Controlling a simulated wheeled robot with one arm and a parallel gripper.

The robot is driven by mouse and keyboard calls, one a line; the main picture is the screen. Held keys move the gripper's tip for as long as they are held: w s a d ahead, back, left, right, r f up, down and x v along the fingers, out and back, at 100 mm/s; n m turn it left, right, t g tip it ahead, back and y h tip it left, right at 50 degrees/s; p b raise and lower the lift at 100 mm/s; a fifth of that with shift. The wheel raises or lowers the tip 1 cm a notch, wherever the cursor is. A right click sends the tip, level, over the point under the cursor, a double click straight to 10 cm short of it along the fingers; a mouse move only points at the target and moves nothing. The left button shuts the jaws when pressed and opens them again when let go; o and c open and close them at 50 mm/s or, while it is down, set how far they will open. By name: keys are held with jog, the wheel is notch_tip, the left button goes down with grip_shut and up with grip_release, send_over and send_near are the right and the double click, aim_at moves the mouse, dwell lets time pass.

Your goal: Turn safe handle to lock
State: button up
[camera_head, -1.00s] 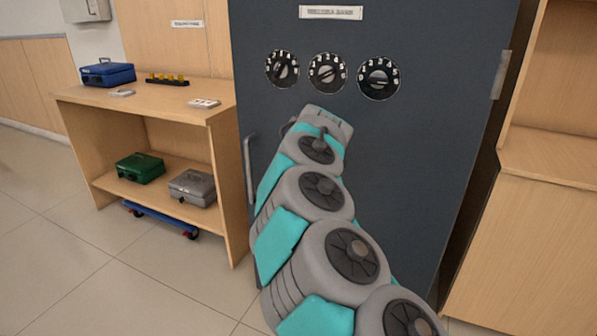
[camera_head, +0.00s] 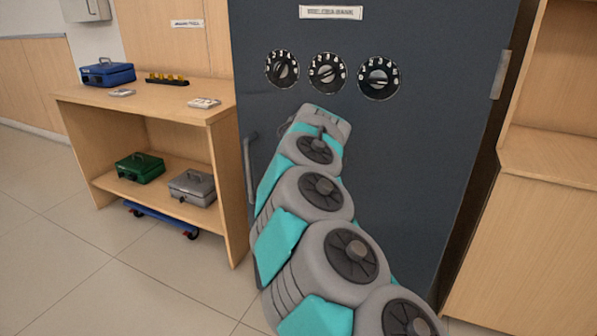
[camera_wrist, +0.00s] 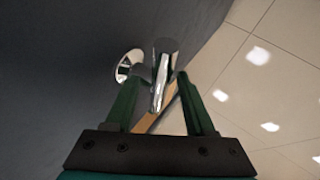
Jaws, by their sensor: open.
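The dark safe (camera_head: 420,150) stands upright with its door facing me. In the wrist view a shiny metal handle (camera_wrist: 163,60) sticks out from the dark door, beside a round chrome plate (camera_wrist: 124,67). My gripper (camera_wrist: 160,84) is open, its two green fingers apart. The handle shows between the fingertips in that view; I cannot tell whether either finger touches it. In the head view my arm reaches up to the door below the dials and hides this handle and my fingers.
Three black dials (camera_head: 327,73) sit above my arm on the door. A vertical pull bar (camera_head: 249,168) is at the safe's left edge. A wooden shelf unit (camera_head: 150,100) with cash boxes stands at left, and a wooden cabinet (camera_head: 525,250) at right.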

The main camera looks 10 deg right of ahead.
jog(key=v, duration=0.7)
jog(key=shift+s+r, duration=0.25)
jog(key=shift+r, duration=0.05)
